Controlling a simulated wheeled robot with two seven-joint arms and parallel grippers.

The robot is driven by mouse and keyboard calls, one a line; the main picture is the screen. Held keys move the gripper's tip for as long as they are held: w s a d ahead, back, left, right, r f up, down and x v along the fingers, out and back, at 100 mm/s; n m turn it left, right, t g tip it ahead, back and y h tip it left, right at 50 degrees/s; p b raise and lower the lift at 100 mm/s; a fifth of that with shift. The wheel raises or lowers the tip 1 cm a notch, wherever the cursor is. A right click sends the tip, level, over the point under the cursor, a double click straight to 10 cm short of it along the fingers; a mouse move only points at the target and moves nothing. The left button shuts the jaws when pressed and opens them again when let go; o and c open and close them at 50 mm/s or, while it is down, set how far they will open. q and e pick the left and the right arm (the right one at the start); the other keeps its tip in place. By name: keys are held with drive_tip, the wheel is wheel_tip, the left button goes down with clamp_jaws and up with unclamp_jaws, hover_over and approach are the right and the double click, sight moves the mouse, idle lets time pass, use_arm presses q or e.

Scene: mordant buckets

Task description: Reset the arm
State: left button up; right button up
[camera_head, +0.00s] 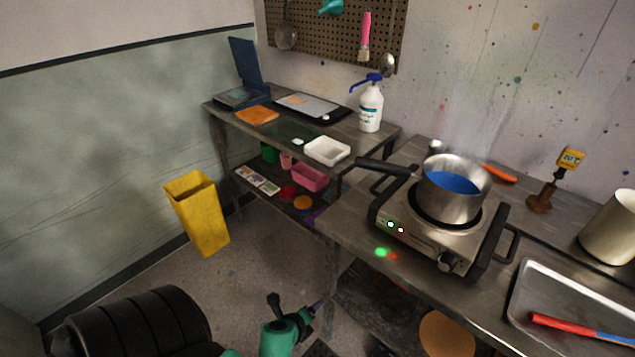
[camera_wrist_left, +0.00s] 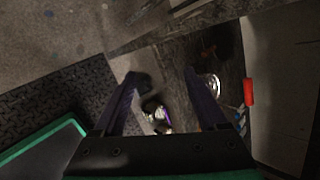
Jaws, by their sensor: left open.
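My left arm, teal and black, comes in low at the bottom of the head view. Its gripper (camera_head: 296,304) is over the floor, left of the metal table with the hot plate, and touches nothing that I can see. In the left wrist view the two dark fingers of the gripper (camera_wrist_left: 166,78) stand wide apart with nothing held between them. A small blurred white and purple item (camera_wrist_left: 157,113) shows beyond the fingers. My right gripper is in neither view.
A steel pot (camera_head: 452,205) of blue liquid sits on a hot plate (camera_head: 428,238) on the near table. A yellow bin (camera_head: 198,215) stands by the left wall. A side table (camera_head: 290,131) holds a pump bottle (camera_head: 370,106) and white tray (camera_head: 327,150). The floor between is clear.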

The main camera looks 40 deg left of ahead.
use_arm(q)
drive_tip(key=s+a+f+n+g, duration=0.2)
drive_tip(key=s+f+n+g, duration=0.2)
drive_tip(key=s+f+n, duration=0.65)
drive_tip(key=s+d+f+n+g+h, duration=0.1)
drive_tip(key=s+d+f+n+g, duration=0.2)
drive_tip(key=s+f+n, duration=0.4)
drive_tip(key=s+d+f, duration=0.1)
drive_tip(key=s+f, duration=0.2)
drive_tip(key=s, duration=0.3)
drive_tip(key=shift+s+f+n+g+h, duration=0.2)
drive_tip(key=shift+f+n+g+h, duration=0.1)
drive_tip(key=shift+f+n+h, duration=0.1)
